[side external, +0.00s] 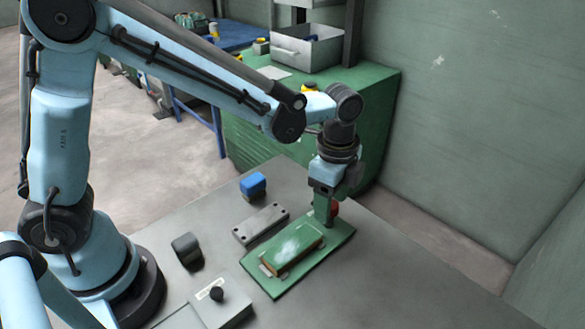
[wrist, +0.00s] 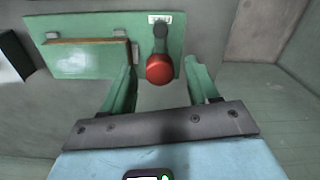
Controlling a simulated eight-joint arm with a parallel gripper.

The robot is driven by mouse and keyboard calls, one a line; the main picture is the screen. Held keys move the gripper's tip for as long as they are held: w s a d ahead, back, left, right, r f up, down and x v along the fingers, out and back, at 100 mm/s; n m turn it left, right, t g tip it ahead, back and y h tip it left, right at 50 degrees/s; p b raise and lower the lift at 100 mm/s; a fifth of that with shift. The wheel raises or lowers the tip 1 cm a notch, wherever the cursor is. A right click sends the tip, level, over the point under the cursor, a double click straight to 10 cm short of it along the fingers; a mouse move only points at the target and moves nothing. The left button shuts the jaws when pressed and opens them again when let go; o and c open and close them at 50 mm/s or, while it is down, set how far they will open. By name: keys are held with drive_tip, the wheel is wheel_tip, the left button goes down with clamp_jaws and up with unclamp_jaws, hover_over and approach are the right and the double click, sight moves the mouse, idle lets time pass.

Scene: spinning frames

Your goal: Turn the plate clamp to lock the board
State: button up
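The green plate (side external: 322,254) lies on the grey table, and a board with a brown edge (side external: 293,251) rests on it. The wrist view shows the plate (wrist: 105,24) and the board (wrist: 84,42) at upper left. The clamp has a red knob (wrist: 159,69) on a dark arm (wrist: 160,36), beside the board's right end. In the side view the red knob (side external: 335,208) is partly hidden behind my gripper (side external: 325,218). My gripper (wrist: 160,72) is open, one green finger each side of the knob, with gaps visible. Whether the fingertips reach the knob's height is unclear.
A grey metal bar with holes (side external: 261,224), a blue-topped block (side external: 253,185), a dark block (side external: 187,250) and a grey box with a black knob (side external: 217,296) stand left of the plate. A green cabinet (side external: 260,130) is behind. The table right of the plate is clear.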

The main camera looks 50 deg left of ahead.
drive_tip(key=c, duration=1)
drive_tip(key=shift+n, duration=0.3)
drive_tip(key=n, duration=0.8)
drive_tip(key=shift+n, duration=0.4)
drive_tip(key=n, duration=0.4)
drive_tip(key=shift+n, duration=2.3)
drive_tip(key=o, duration=1)
